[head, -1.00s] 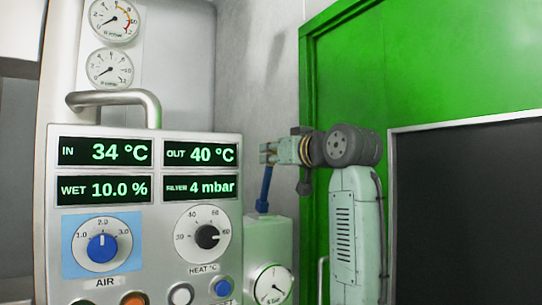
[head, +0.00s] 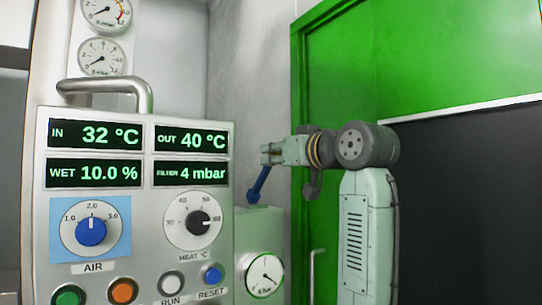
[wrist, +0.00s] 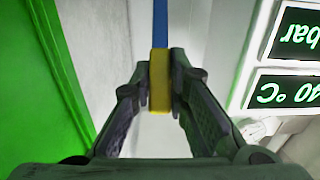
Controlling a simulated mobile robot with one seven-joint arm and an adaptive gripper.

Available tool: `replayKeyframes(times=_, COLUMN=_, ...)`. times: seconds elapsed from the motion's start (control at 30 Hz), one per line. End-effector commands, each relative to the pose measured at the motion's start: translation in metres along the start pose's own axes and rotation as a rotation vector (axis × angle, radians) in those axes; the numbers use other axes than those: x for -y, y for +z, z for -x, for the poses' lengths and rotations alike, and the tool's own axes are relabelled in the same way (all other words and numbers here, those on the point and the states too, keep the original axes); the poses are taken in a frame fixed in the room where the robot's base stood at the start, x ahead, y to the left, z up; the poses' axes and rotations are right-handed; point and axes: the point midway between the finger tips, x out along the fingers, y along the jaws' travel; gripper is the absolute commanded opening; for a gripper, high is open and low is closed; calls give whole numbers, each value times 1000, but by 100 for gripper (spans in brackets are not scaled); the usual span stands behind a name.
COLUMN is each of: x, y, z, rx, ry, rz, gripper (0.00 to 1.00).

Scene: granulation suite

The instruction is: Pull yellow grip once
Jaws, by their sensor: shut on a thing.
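The yellow grip (wrist: 160,92) sits between the fingertips of my gripper (wrist: 161,72) in the wrist view, touched on both sides. A blue lever (wrist: 160,22) runs on from it, away from the palm. In the head view my gripper (head: 268,154) is at the left end of my arm, shut at the top of the blue lever (head: 258,184). The lever leans, its top to the right, above a pale green box (head: 258,226). The yellow grip cannot be made out in the head view.
A control panel (head: 139,254) with green readouts, knobs and buttons stands at left, close to my gripper. A dial gauge (head: 264,274) is on the box. Two gauges are above the panel. A green door frame (head: 430,60) and dark panel (head: 470,200) are behind my arm.

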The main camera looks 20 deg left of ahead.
Motion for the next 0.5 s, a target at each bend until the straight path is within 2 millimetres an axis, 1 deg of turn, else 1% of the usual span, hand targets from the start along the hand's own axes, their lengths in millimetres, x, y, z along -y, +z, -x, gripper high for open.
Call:
replayKeyframes(times=0.03, x=0, y=4, z=1, rx=5, ry=0, rz=-1, gripper=0)
replayKeyframes(times=0.37, x=0, y=4, z=2, rx=4, ry=0, rz=-1, gripper=0)
replayKeyframes(times=0.5, x=-1, y=12, z=7, rx=3, ry=1, rz=-1, gripper=0)
